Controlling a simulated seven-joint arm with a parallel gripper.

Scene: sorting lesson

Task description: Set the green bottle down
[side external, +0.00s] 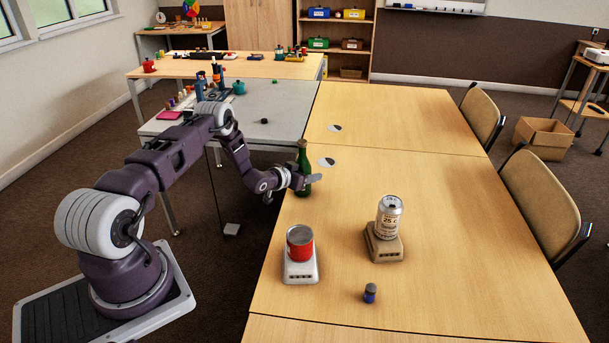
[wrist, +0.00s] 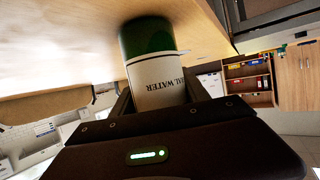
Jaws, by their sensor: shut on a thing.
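The green bottle (side external: 303,160) is upright at the left edge of the wooden table (side external: 440,240) in the side view. My gripper (side external: 308,180) is shut on its lower part. In the wrist view the green bottle (wrist: 158,75) shows a white label with "WATER" on it, between the fingers of my gripper (wrist: 160,100). The bottle's base is close to the table top; I cannot tell whether it touches.
Two white-and-dark discs (side external: 326,162) lie on the table. The table's right side is clear.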

